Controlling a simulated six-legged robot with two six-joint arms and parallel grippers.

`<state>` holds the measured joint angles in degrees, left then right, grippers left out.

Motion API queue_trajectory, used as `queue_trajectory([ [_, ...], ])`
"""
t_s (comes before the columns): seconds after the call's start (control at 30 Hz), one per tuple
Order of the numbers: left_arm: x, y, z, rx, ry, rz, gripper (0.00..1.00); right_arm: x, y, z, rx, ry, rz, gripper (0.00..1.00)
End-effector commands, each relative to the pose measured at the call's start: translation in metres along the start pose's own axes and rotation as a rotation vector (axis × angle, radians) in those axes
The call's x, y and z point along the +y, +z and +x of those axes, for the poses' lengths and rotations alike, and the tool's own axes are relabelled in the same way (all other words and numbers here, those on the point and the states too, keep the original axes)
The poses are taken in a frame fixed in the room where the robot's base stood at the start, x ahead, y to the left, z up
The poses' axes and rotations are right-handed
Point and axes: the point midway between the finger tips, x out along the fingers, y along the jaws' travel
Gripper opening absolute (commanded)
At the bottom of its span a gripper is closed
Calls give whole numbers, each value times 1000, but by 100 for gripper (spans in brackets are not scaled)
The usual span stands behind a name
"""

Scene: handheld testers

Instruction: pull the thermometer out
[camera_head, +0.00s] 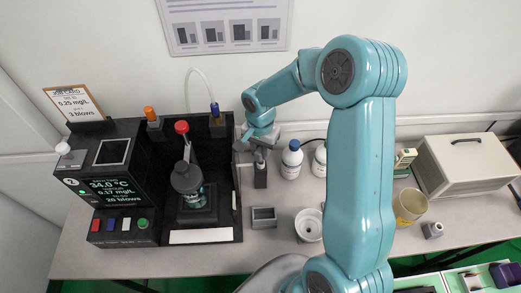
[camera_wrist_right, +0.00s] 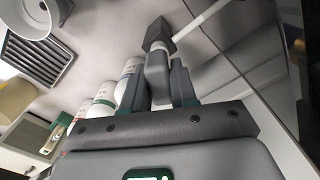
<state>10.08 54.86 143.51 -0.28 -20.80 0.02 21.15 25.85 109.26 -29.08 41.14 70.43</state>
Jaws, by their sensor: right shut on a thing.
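My right gripper (camera_head: 259,152) is beside the right wall of the black bath case (camera_head: 238,215), just above a small dark block (camera_head: 260,180). In the right wrist view its fingers (camera_wrist_right: 158,80) are shut on a grey piece, with a dark block (camera_wrist_right: 159,34) at the far end. I cannot tell whether the grey piece is the thermometer. Inside the case a dark-lidded jar (camera_head: 187,178) stands with a red-capped stem (camera_head: 182,128) rising behind it. An orange-capped piece (camera_head: 150,114) and a blue-topped piece with a clear tube (camera_head: 214,110) stand at the back. My left gripper is out of view.
White bottles (camera_head: 291,160) stand right of the gripper. A grey tray (camera_head: 264,217) and white cup (camera_head: 309,225) lie in front. A yellowish tub (camera_head: 410,205) and beige case (camera_head: 468,165) are farther right. My right arm hides part of the bench.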

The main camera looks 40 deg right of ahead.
Motion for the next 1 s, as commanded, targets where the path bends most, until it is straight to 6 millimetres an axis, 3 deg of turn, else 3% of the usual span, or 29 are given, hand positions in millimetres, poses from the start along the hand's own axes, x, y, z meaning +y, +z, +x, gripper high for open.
queue_trajectory([
  [1.0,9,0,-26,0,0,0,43,0,0,-46,0,0,0,0],
])
